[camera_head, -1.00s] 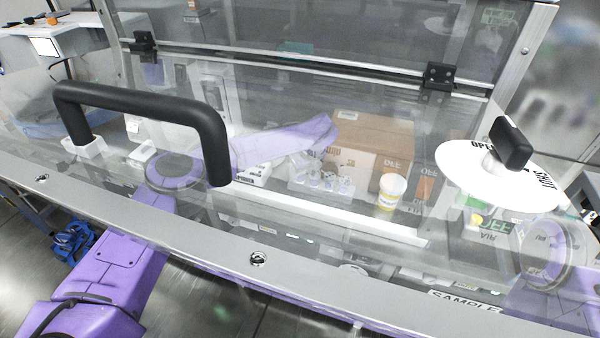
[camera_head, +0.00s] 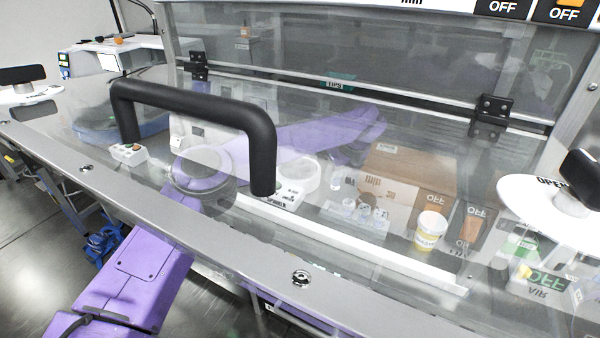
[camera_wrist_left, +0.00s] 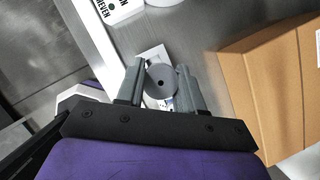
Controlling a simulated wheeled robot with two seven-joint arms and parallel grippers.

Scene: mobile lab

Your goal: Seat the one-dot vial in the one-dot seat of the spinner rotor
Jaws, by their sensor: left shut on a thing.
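My left gripper (camera_wrist_left: 160,90) is shut on a vial, seen from above in the left wrist view as a round grey cap (camera_wrist_left: 161,84) with one dark dot in its middle. My right gripper is not in view.
A clear rack with several vials (camera_head: 358,214) stands right of the spinner. A black handle (camera_head: 262,140) and clear panel are in front.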

